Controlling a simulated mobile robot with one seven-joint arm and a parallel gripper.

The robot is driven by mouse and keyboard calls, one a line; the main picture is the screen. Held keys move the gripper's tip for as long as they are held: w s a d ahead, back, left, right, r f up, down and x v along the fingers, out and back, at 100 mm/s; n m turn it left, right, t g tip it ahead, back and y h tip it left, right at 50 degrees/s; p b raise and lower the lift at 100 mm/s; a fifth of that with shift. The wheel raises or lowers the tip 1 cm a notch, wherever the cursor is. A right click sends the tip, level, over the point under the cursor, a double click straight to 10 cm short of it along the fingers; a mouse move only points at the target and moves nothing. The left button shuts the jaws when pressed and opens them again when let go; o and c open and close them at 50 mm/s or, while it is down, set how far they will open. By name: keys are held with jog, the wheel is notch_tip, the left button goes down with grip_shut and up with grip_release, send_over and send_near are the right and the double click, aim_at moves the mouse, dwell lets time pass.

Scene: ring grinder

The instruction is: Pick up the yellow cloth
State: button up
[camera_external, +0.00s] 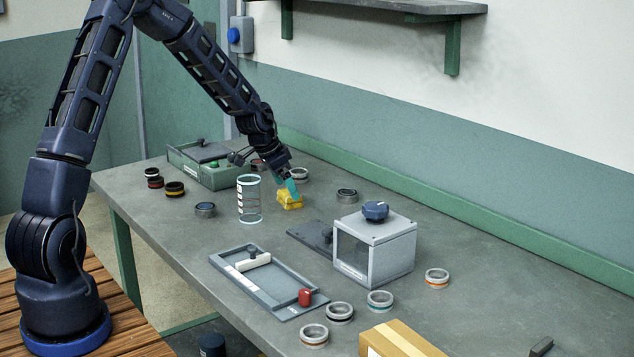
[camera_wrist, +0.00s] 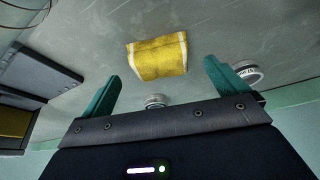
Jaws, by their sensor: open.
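The yellow cloth (camera_external: 289,200) lies crumpled or folded on the grey table, near its middle, in the external view. In the wrist view the cloth (camera_wrist: 158,56) is a yellow patch with pale side edges, lying just beyond the fingertips and between their lines. My gripper (camera_wrist: 160,78) is open, with its two teal fingers spread and nothing between them. In the external view my gripper (camera_external: 291,187) is right at the cloth, its fingers overlapping the cloth's upper edge. I cannot tell whether they touch it.
A clear cylinder (camera_external: 249,199) stands left of the cloth. A grey ring (camera_external: 347,195) lies to its right and another (camera_external: 299,174) behind it. A grey box with a blue knob (camera_external: 375,250), a framed tray (camera_external: 238,283) and a green-sided case (camera_external: 208,165) stand around. Several rings lie about.

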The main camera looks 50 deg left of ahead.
jog(key=x, duration=0.3)
jog(key=shift+w+f, duration=0.15)
jog(key=shift+w, duration=0.05)
jog(key=shift+c, duration=0.5)
jog(key=c, duration=1)
jog(key=shift+o, duration=0.2)
